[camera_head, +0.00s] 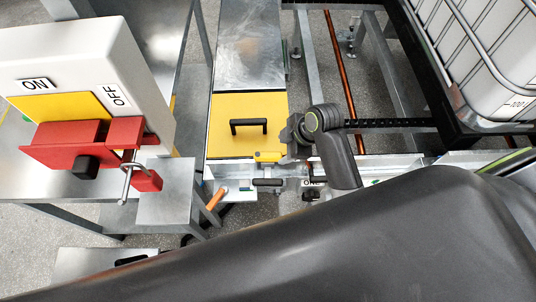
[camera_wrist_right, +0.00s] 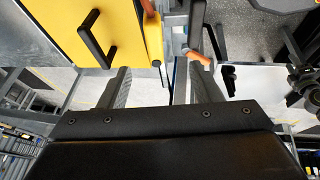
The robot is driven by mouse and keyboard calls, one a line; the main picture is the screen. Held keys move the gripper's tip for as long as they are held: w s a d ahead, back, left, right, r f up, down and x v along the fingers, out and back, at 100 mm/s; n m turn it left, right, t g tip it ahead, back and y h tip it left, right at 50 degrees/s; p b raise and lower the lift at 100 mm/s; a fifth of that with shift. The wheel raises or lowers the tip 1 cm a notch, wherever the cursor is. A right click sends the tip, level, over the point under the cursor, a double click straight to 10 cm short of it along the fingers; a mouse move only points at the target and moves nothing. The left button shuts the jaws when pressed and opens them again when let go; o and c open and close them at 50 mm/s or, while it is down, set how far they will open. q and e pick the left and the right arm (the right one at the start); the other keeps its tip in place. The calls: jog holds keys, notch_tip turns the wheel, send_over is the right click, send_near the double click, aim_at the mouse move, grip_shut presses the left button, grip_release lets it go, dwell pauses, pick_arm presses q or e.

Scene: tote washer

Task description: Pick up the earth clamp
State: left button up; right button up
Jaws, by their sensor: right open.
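The earth clamp appears to be the small yellow piece (camera_head: 268,156) at the lower edge of a yellow panel, just left of my right gripper in the head view. In the right wrist view it is the yellow bar with a dark tip (camera_wrist_right: 154,38), at the top, ahead of the gap between the fingers. My right gripper (camera_head: 293,142) is open; its two fingers (camera_wrist_right: 160,85) show apart with nothing between them. It does not appear to touch the clamp. My left gripper is not in view.
The yellow panel (camera_head: 230,108) carries a black handle (camera_head: 248,122). An orange-copper bar (camera_head: 216,198) sticks out below left. A grey switch box (camera_head: 75,65) with a red lever stands at left. A caged white tank (camera_head: 485,50) stands at upper right.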

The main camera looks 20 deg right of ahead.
aim_at(266, 158)
jog(key=x, duration=1.4)
jog(key=shift+w+f+p, duration=0.15)
jog(key=shift+w+p, duration=0.2)
jog(key=shift+w, duration=0.1)
grip_shut()
